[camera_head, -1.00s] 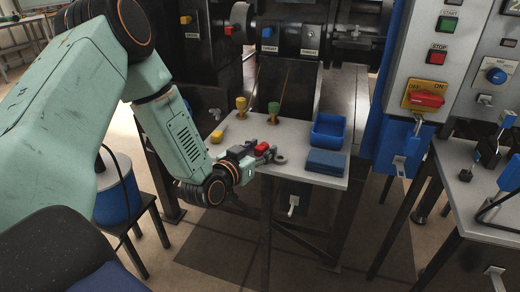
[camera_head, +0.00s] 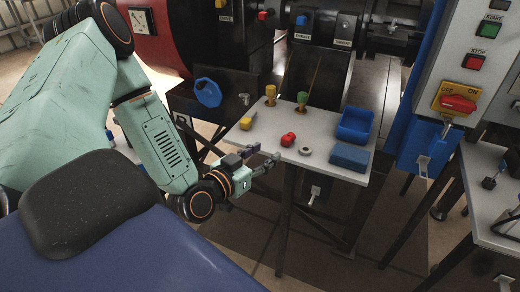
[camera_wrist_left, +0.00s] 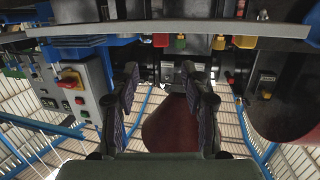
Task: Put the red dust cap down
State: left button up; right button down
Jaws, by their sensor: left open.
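The red dust cap (camera_head: 288,139) lies on the light grey tabletop (camera_head: 325,178), near its front left part. In the left wrist view a small red piece (camera_wrist_left: 160,40), likely the same cap, shows beyond the fingers by the table's edge. My left gripper (camera_head: 269,160) is open and empty at the table's front left edge, a little in front of the cap and apart from it. Its two spread fingers also show in the left wrist view with nothing between them. My right gripper is not in view.
A grey ring (camera_head: 305,151) lies just right of the cap. A blue bin (camera_head: 355,125) and a blue block (camera_head: 349,157) are farther right. A yellow piece (camera_head: 246,123) lies left; yellow (camera_head: 270,93) and green (camera_head: 302,99) topped tools stand behind. The switch panel (camera_head: 470,85) rises at right.

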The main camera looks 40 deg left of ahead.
pick_arm(q)
jog(key=s+d+f+g+h, duration=0.2)
jog(key=s+d+f+g, duration=0.8)
jog(key=f, duration=0.4)
jog(key=s+f+g+y, duration=0.1)
jog(key=s+f+g, duration=0.1)
jog(key=s, duration=0.6)
jog(key=s+d+f+g, duration=0.1)
jog(key=s+f+g, duration=0.2)
jog(key=s, duration=0.6)
jog(key=shift+s+f+g+y, duration=0.2)
jog(key=shift+g+y, duration=0.2)
jog(key=shift+g, duration=0.2)
jog(key=shift+w, duration=0.1)
jog(key=shift+c, duration=0.9)
jog(key=shift+a, duration=0.1)
